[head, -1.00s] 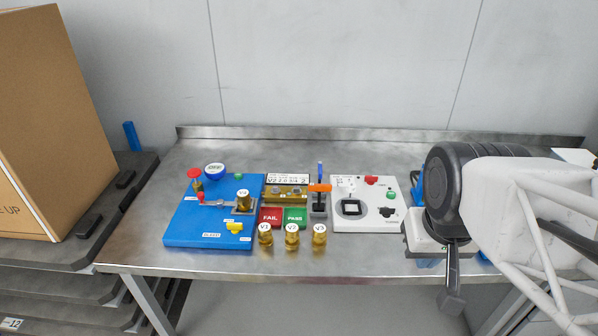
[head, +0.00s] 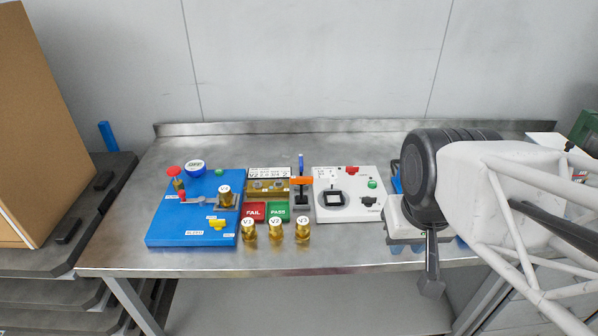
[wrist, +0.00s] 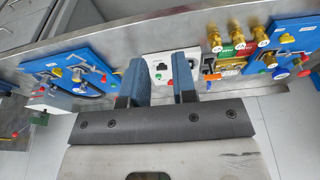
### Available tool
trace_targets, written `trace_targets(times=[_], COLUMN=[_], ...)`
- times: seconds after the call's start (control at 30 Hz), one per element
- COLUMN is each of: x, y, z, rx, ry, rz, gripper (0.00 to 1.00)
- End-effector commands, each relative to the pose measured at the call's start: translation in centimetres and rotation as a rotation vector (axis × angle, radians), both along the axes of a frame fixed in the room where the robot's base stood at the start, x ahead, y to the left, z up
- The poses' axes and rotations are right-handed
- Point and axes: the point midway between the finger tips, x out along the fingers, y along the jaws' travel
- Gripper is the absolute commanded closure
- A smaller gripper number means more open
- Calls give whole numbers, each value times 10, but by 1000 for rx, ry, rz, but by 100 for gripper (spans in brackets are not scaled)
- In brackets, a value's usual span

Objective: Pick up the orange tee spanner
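The orange tee spanner (head: 302,181) is in the middle of the bench in the head view. Its orange crossbar sits above a dark holder (head: 302,201), beside a blue-handled upright tool (head: 301,163). In the wrist view a small orange part (wrist: 212,76), likely the spanner, shows right of the fingers. My gripper (head: 432,287) is at the right, over the bench's front part, well apart from the spanner. In the wrist view my gripper (wrist: 160,78) has its two blue-grey fingers apart and nothing between them. The spanner's shaft is mostly hidden.
Left of the spanner is a blue station (head: 190,225) with a red knob. Brass fittings (head: 275,230) stand in front of the red FAIL and green PASS plates. A white station (head: 347,204) lies between spanner and gripper. Another blue station (wrist: 65,72) shows in the wrist view.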

Motion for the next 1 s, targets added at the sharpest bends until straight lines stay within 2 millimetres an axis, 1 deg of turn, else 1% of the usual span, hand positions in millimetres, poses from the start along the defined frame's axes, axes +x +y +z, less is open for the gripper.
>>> trace_targets(times=[0.03, 0.1, 0.4, 0.57, 0.67, 0.77, 0.87, 1.0], x=[0, 0, 1, 8, 19, 35, 55, 86], y=[0, 0, 0, 1, 3, 6, 10, 17], z=[0, 0, 0, 2, 3, 5, 7, 7], rx=[0, 0, 0, 8, 18, 32, 50, 76], ry=[0, 0, 0, 5, 11, 21, 31, 51], rz=[0, 0, -2, -28, -66, -122, -195, -311], gripper=[66, 56, 56, 56, 56, 56, 56, 56])
